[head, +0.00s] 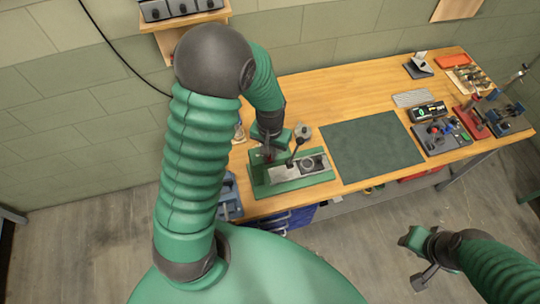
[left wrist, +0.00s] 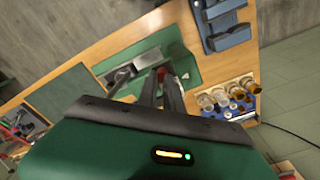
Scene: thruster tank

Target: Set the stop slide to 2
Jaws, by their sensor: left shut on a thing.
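A green-based fixture (head: 258,183) with a grey metal body and a dark lever (head: 297,151) stands on the bench, left of the dark mat. A small red part at its left end is mostly hidden by my gripper; I take it for the stop slide's knob. My left gripper (head: 268,152) reaches down there. In the left wrist view its two fingers (left wrist: 161,80) are close together on the red knob (left wrist: 162,75), beside the grey body (left wrist: 135,64). The scale and its numbers cannot be read. My right gripper (head: 418,258) hangs over the floor, away from the bench; its fingers are unclear.
A dark green mat (head: 372,150) lies flat and bare right of the fixture. A control box (head: 440,136) and red and blue vises stand farther right. A blue block (left wrist: 226,30) and a blue tray of brass parts (left wrist: 226,100) sit near the fixture's other side.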

